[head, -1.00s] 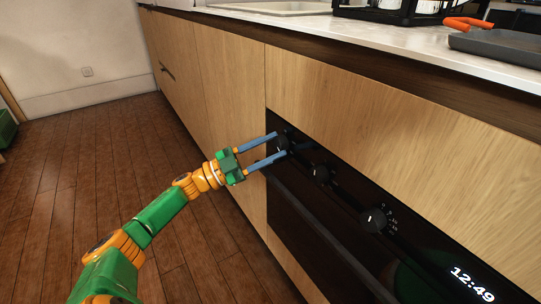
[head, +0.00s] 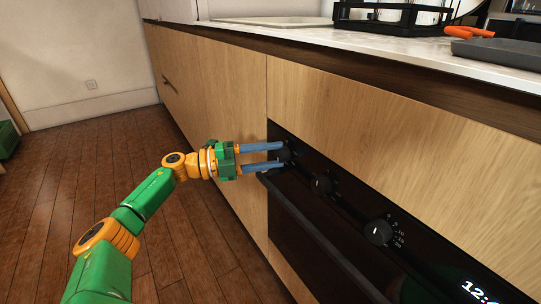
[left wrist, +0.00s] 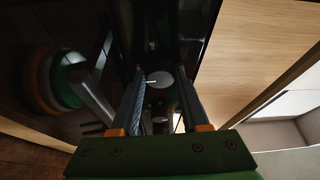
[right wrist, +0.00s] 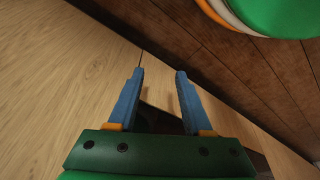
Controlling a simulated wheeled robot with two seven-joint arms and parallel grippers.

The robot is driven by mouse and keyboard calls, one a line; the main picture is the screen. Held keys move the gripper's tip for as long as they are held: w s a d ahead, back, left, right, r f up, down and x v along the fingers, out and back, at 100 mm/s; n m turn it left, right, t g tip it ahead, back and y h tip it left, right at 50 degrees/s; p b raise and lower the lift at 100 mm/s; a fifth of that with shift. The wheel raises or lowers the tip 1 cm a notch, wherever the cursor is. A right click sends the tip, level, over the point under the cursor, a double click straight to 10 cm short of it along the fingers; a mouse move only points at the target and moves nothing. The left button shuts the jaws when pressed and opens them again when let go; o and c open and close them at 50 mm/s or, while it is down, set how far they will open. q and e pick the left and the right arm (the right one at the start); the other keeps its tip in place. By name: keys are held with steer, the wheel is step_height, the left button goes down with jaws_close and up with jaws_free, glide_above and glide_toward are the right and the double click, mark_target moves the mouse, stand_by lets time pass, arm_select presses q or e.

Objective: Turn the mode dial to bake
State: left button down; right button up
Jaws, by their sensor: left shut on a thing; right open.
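The black oven panel carries a row of round black dials. My left gripper (head: 282,156) is shut on the leftmost dial (head: 287,154), one finger above it and one below in the head view. In the left wrist view the dial's round face (left wrist: 163,79) shows between the finger ends, with a pale pointer line. The fingers hide much of its scale, so I cannot read its setting. My right gripper (right wrist: 159,74) is open and empty in its wrist view, with wood panels and the floor beyond it.
A middle dial (head: 322,184) and a right dial (head: 378,232) sit along the panel. The oven door handle (head: 320,240) runs just below. A dark tray (head: 505,52) and a black rack (head: 400,18) stand on the counter above.

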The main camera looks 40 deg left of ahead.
arm_select(q)
steer(key=shift+m, duration=0.5)
arm_select(e)
steer(key=shift+s+f, duration=0.1)
steer(key=shift+f, duration=0.3)
arm_select(q)
steer(key=shift+c, duration=2)
jaws_free()
arm_select(e)
steer(key=shift+r, duration=0.1)
arm_select(q)
steer(key=v, duration=0.7)
steer(key=shift+r, duration=0.15)
